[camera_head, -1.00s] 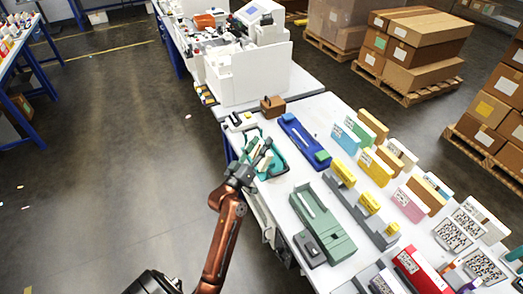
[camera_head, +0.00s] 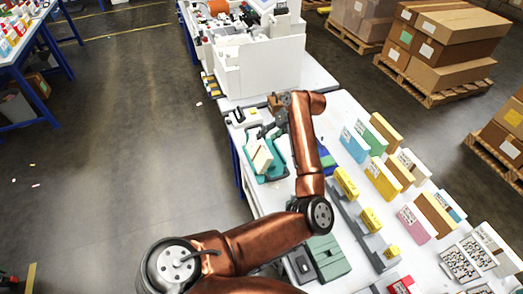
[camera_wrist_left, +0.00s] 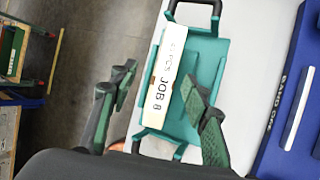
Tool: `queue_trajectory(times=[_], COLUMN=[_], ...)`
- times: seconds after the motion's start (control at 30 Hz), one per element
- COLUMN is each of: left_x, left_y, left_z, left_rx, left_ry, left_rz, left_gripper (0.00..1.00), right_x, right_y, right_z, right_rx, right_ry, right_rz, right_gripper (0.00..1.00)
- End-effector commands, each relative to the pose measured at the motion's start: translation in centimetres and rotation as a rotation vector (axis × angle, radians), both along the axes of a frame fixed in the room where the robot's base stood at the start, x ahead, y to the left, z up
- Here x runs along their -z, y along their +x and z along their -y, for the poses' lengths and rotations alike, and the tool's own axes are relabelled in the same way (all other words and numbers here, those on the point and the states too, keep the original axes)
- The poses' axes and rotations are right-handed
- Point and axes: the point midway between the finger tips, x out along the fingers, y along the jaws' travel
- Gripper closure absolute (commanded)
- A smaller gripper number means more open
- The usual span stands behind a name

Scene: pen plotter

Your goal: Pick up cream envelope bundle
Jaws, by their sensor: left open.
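The cream envelope bundle (camera_wrist_left: 165,75) is a long block whose pale label reads "JOB 8". It rests in a teal tray (camera_wrist_left: 208,60) with dark handles. In the head view, the bundle (camera_head: 262,158) and tray (camera_head: 279,170) are near the table's left edge. My left gripper (camera_wrist_left: 158,76) is open above the tray, its green-padded fingers on either side of the bundle in the wrist picture. I cannot tell its height or whether it touches. In the head view, the left gripper (camera_head: 268,131) is small and partly hidden at the tray's far end. My right gripper is not in view.
A grey rail with yellow blocks (camera_head: 357,215) and several upright colored bundles stand right of my arm.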

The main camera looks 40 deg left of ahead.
Motion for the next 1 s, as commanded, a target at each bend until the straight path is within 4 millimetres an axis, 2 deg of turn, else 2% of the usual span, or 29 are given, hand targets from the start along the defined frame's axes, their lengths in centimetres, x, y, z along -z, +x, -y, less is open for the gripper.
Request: queue_trajectory(times=[0.07,0.13,0.43,0.7,0.97,1.0], left_x=[0.5,1.2,3.5,6.9,7.0,7.0], left_y=[0.2,0.2,-0.4,-1.4,-1.5,-1.5], left_z=[0.8,0.9,-0.3,-2.0,-2.3,-2.3], left_rx=[0.001,0.002,0.002,0.000,0.000,0.000], left_ry=[-0.033,-0.042,-0.037,-0.036,-0.035,-0.035], left_rz=[0.000,0.001,0.000,0.000,0.002,0.002], left_gripper=[0.56,0.56,0.56,0.56,0.56,0.59], right_x=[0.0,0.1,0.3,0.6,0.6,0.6], right_y=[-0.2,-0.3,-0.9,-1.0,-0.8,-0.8], right_z=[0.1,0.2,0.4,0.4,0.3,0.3], right_rx=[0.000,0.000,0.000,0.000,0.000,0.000], right_ry=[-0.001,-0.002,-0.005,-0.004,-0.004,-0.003], right_rz=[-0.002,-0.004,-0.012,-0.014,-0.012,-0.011], right_gripper=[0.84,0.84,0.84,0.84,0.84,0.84])
